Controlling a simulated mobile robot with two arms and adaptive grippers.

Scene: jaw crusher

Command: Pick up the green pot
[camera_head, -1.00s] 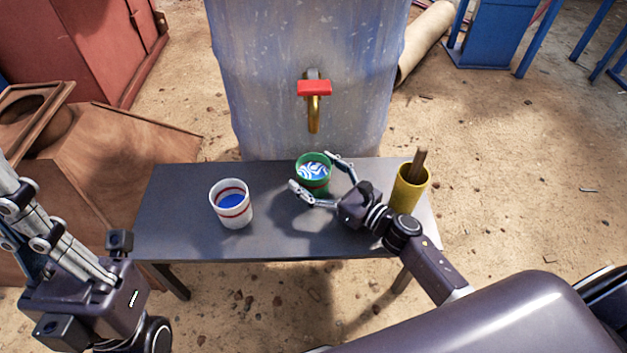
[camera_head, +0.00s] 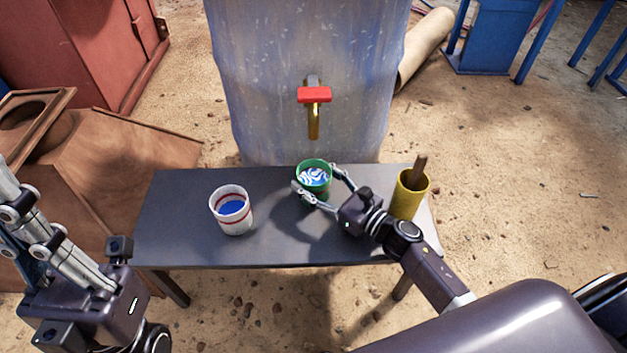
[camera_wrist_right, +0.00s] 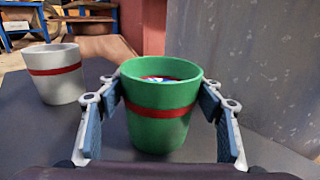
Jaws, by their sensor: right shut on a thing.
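The green pot (camera_head: 314,172) has a red band and something blue and white inside. It stands upright at the back middle of the dark table (camera_head: 180,245), below the tap. My right gripper (camera_head: 322,184) is shut on it, one finger on each side. In the right wrist view the green pot (camera_wrist_right: 160,120) sits between the two finger pads of my right gripper (camera_wrist_right: 165,105). Whether the pot's base touches the table cannot be told.
A white pot (camera_head: 233,215) with a red band and blue contents stands left on the table. A yellow pot (camera_head: 408,198) holding a brown stick stands at the right, close to my right wrist. A red-handled tap (camera_head: 314,97) on a large bluish barrel overhangs the back edge.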

